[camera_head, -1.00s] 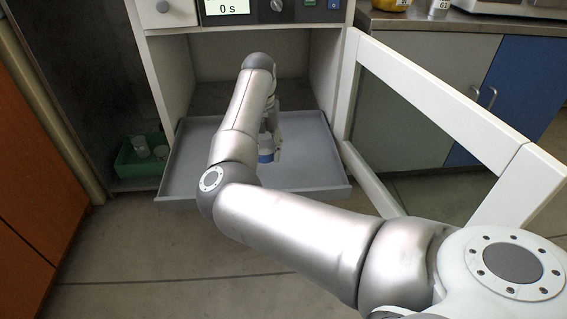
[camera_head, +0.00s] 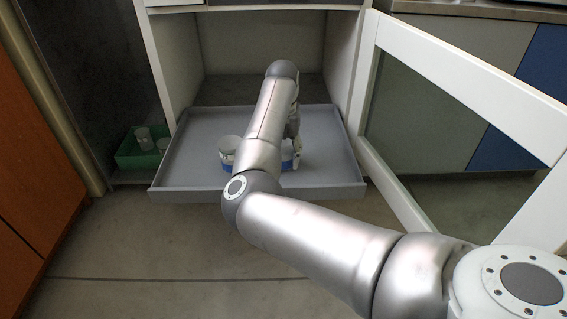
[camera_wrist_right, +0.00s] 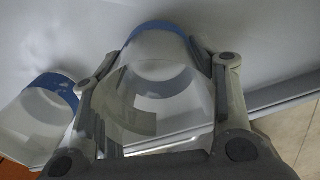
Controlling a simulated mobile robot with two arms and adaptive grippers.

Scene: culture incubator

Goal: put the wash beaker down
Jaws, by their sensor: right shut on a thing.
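My right gripper (camera_head: 293,158) is over the pulled-out grey tray (camera_head: 180,165), partly hidden by my own arm. It is shut on a beaker with a blue band at its lower end (camera_head: 287,163), which I take as the wash beaker. In the right wrist view this clear beaker (camera_wrist_right: 160,75) sits between the two fingers (camera_wrist_right: 160,85). It is low over the tray; I cannot tell whether it touches. A second blue-banded beaker (camera_head: 228,147) stands on the tray to its left, apart from it, and also shows in the right wrist view (camera_wrist_right: 38,112). My left gripper is out of view.
The incubator chamber (camera_head: 225,60) is open behind the tray, with its glazed door (camera_head: 450,80) swung out to the right. A green bin (camera_head: 130,158) with clear vessels is on the left. The tray's left side is bare.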

